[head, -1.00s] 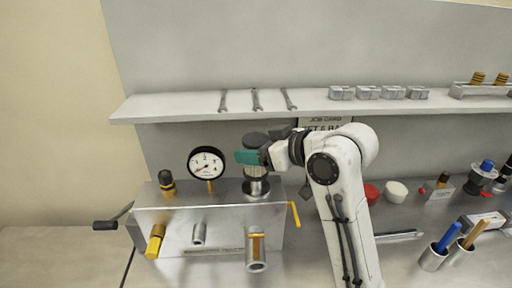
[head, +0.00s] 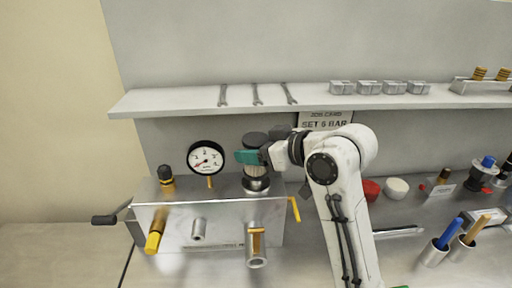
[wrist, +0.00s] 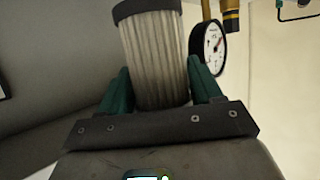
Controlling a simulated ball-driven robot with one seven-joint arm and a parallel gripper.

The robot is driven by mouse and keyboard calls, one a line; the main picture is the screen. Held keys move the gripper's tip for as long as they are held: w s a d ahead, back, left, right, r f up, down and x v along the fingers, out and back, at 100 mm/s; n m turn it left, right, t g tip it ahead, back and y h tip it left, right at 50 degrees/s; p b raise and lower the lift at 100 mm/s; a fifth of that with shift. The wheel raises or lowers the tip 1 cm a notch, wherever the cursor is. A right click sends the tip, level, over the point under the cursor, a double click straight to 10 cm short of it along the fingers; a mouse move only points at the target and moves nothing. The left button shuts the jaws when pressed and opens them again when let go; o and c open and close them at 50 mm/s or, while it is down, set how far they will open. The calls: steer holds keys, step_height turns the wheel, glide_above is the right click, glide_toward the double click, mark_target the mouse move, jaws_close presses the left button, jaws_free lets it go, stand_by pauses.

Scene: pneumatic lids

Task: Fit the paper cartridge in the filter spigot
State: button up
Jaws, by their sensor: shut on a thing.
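The paper cartridge (head: 255,139) is a pleated pale cylinder with dark end caps, roughly upright. My gripper (head: 257,157) is shut on its side; its teal fingers cover much of the middle in the head view. In the wrist view my gripper (wrist: 160,85) has one teal finger on each side of the pleated cartridge (wrist: 154,50). The filter spigot (head: 257,184) is a round metal seat on top of the grey box, directly below the cartridge. Whether the cartridge's lower end touches it cannot be told.
The grey box (head: 180,215) carries a pressure gauge (head: 206,158) and a yellow-black fitting (head: 166,178) left of the spigot, and a yellow lever (head: 294,208) at right. A shelf (head: 200,101) with spanners runs behind. Pen cups (head: 433,256) stand at right.

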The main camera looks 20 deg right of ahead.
steer(key=shift+f+b, duration=0.8)
steer(key=shift+f, duration=0.65)
steer(key=o, duration=1.2)
steer(key=shift+c, duration=0.2)
steer(key=b+v, duration=0.1)
steer(key=v, duration=0.9)
steer(key=shift+s+d, duration=0.25)
steer(key=shift+s, duration=0.05)
steer(key=shift+a, duration=0.1)
